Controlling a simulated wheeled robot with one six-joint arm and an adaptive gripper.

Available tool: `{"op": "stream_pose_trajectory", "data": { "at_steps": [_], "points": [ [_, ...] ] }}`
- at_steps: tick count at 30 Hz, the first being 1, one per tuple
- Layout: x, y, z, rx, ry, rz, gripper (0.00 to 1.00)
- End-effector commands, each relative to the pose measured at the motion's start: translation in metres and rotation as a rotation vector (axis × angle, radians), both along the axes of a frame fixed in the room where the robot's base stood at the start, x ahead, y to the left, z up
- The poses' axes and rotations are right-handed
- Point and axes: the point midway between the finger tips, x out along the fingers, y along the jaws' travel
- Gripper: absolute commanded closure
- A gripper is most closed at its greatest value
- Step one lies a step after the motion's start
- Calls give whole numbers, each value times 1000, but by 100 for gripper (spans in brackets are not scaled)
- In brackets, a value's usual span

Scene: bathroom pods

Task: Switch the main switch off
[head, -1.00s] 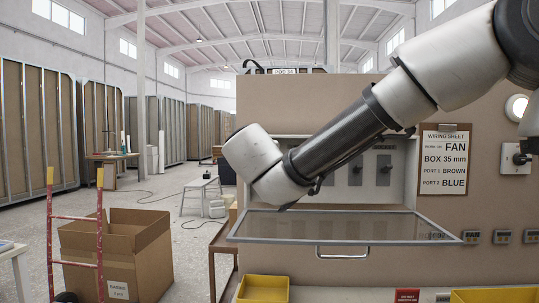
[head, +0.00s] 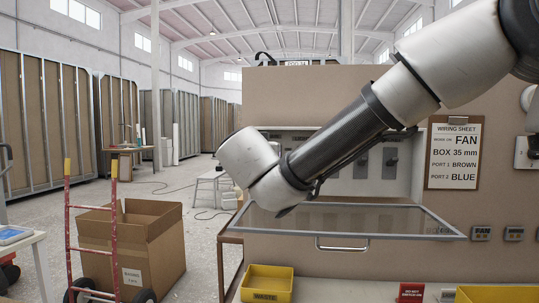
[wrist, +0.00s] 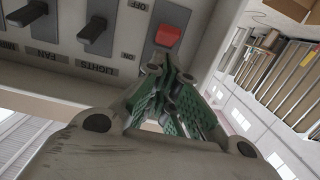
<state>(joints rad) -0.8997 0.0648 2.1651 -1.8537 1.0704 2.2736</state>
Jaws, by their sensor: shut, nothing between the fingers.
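In the wrist view, the tips of my gripper (wrist: 166,76) are shut and empty, close beside a red switch (wrist: 169,36) on the panel. I cannot tell whether they touch it. Black switches (wrist: 93,30) stand to its left, over plates reading LIGHTS (wrist: 97,68) and FAN (wrist: 41,52). Another plate is cut off at the left edge, and no plate for the red switch can be read. In the head view, the grey switch box (head: 403,165) sits in the brown wall, with its clear cover (head: 400,222) swung out flat. My arm hides the box's left part and my gripper there.
The cover's handle (head: 342,247) hangs at its front edge. A wiring sheet (head: 454,153) hangs right of the box. A yellow bin (head: 266,284) and a red sign (head: 411,293) are below. A cardboard carton (head: 128,247) and red hand truck (head: 68,225) stand at left.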

Motion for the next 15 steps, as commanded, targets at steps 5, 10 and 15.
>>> {"op": "stream_pose_trajectory", "data": {
  "at_steps": [5,10,15],
  "points": [
    [-35,5,4,1,0,5,100],
    [-71,9,7,2,0,5,100],
    [-97,11,10,0,0,3,100]
  ]
}}
